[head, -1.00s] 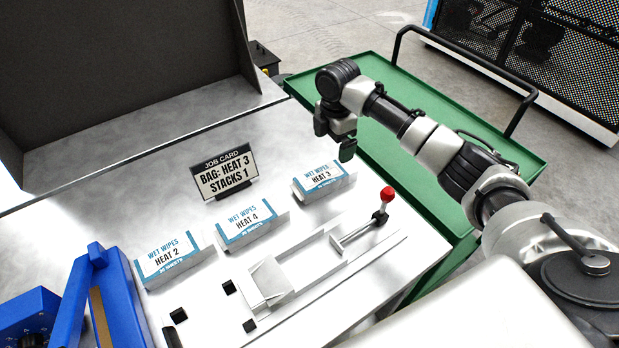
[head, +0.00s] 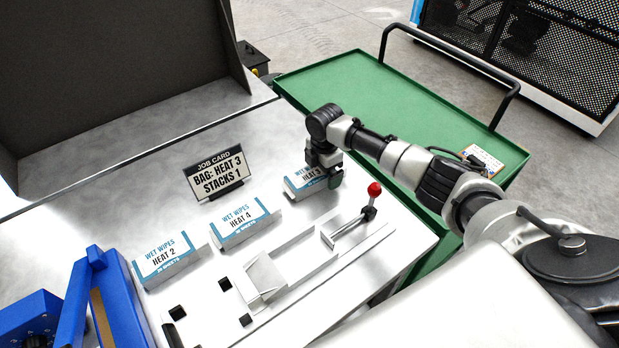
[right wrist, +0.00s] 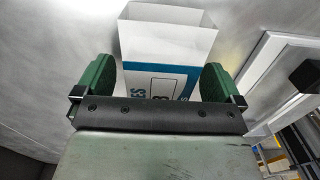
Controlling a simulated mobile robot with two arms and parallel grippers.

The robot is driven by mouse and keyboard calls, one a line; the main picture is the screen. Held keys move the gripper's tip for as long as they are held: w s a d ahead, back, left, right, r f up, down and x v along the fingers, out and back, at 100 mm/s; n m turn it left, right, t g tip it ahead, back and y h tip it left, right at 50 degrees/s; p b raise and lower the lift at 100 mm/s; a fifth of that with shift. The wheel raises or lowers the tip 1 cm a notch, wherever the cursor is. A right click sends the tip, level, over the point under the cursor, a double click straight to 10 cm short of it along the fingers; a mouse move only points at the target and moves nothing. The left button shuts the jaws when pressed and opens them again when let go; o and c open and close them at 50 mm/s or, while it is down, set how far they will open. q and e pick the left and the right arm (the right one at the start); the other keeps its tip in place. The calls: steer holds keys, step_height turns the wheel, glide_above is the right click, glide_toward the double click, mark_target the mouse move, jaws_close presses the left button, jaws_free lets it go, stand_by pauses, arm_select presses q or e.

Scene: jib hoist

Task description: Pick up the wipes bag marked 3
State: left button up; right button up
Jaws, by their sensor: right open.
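The wipes bag marked HEAT 3 (head: 299,182) is a white and blue pack on the steel bench, the rightmost of the row. My right gripper (head: 327,172) is over its right end in the head view and hides part of it. In the right wrist view the bag (right wrist: 165,40) lies between the two green fingers of the right gripper (right wrist: 160,84), which are open with one on each side. A little room shows beside the bag; I cannot tell whether either finger touches it. My left gripper is not in view.
The HEAT 4 bag (head: 245,222) and HEAT 2 bag (head: 168,259) stand to the left. A job card (head: 217,175) stands behind them. A red-knobbed lever (head: 373,192) and metal slide (head: 290,262) are in front. A green cart (head: 330,82) stands beyond the bench.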

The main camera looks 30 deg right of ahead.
steer(key=c, duration=1)
